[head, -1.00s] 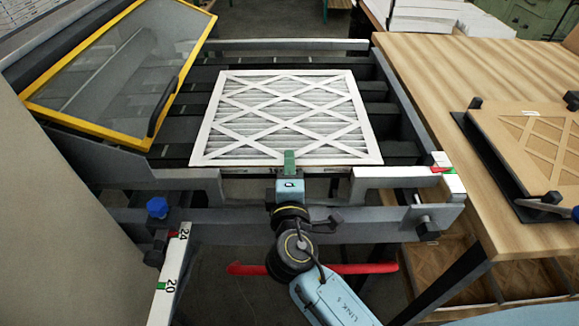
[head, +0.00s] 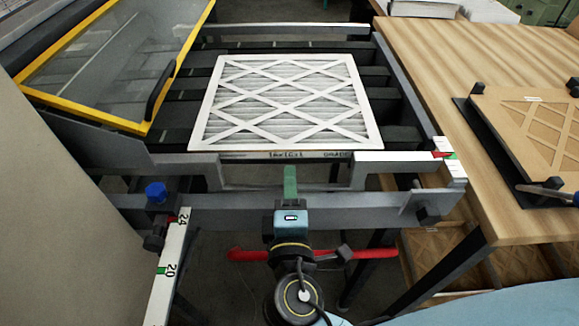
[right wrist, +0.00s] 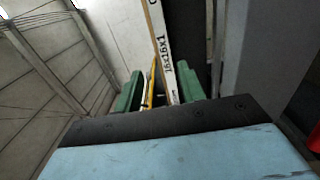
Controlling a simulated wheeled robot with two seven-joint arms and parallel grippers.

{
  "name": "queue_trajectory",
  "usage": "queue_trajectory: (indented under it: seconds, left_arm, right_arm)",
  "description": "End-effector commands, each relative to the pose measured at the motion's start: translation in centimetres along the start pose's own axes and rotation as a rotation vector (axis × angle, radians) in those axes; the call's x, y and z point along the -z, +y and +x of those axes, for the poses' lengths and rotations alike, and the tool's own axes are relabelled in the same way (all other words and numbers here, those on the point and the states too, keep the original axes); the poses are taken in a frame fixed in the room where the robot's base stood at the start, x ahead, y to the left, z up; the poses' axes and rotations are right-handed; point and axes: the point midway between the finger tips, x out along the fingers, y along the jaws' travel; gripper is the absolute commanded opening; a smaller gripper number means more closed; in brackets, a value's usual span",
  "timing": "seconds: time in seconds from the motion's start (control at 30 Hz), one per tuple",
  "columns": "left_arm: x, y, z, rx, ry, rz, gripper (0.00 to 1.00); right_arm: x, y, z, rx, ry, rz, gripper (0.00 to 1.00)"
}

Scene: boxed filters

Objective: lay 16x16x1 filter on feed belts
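The white-framed 16x16x1 filter (head: 287,146), with pleats under a crossed lattice, lies flat on the dark feed belts (head: 395,138). Its printed front edge faces me, and "16x16x1" is readable on that edge in the right wrist view (right wrist: 166,52). My right gripper (head: 290,182) is just in front of that edge, apart from it in the head view. In the right wrist view its two green fingers (right wrist: 158,90) stand apart with the filter edge beyond them. My left gripper is not in view.
A yellow-framed clear guard (head: 100,70) stands at the left of the belts. A wooden table (head: 440,70) on the right bears a cardboard-framed filter (head: 530,125). A grey rail (head: 330,208) with a blue knob (head: 155,192) crosses in front, and a red bar (head: 250,255) lies below.

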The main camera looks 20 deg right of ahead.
Motion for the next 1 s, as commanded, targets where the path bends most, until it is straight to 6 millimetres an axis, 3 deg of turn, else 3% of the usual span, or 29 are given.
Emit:
queue_trajectory:
  seconds: [0.2, 0.63, 0.77, 1.0]
  left_arm:
    - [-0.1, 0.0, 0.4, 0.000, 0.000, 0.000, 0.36]
    - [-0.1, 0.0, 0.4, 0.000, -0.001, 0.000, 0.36]
    - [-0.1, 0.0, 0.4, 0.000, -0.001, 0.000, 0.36]
    - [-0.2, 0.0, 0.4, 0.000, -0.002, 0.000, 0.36]
  right_arm:
    - [0.0, 0.0, -2.2, 0.000, 0.001, 0.000, 0.40]
    - [-0.5, -0.3, -2.2, 0.017, -0.013, 0.017, 0.40]
    - [-3.2, -2.2, -1.8, 0.116, -0.082, 0.115, 0.40]
    - [-10.6, -8.5, -2.5, 0.454, -0.318, 0.457, 0.40]
